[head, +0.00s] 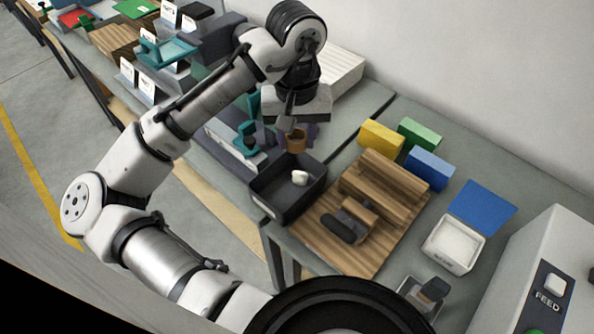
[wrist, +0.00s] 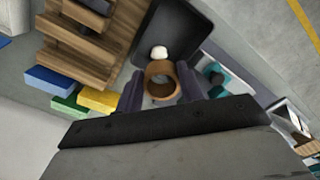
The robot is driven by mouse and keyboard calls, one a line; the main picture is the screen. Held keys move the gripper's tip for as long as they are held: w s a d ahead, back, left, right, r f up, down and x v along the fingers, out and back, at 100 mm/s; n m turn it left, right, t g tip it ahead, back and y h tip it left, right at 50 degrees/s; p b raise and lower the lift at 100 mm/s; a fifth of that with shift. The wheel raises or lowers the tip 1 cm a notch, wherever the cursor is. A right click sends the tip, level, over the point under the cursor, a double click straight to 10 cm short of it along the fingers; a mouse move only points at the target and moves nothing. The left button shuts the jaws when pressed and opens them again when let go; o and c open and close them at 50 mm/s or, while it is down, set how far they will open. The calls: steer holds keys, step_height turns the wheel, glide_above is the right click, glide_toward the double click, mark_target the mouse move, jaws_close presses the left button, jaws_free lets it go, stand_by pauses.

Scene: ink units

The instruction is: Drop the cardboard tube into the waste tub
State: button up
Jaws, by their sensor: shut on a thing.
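The cardboard tube (head: 296,141) is a short brown ring held upright in my gripper (head: 297,132). In the wrist view the tube (wrist: 161,82) sits between the two grey fingers of my gripper (wrist: 162,88), which are shut on it, and its open end faces the camera. The waste tub (head: 262,200) is a dark open box at the front edge of the table. A crumpled white piece (head: 299,177) lies inside it. The tube is at the tub's far edge in the head view. I cannot tell its exact height above the rim. The tub (wrist: 185,25) also shows beyond the tube in the wrist view.
A wooden rack (head: 384,188) stands right of the tub, with yellow (head: 381,137), green (head: 419,133) and blue (head: 430,169) blocks behind it. A teal and grey device (head: 237,143) is left of the tub. A white box with a blue lid (head: 453,244) stands at right.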

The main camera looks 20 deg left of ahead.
step_height(320, 180, down, 6)
steer(key=b, duration=0.5)
steer(key=shift+b, duration=0.4)
steer(key=o, duration=1)
steer(key=shift+r, duration=0.15)
step_height(320, 180, up, 14)
steer(key=shift+b, duration=0.3)
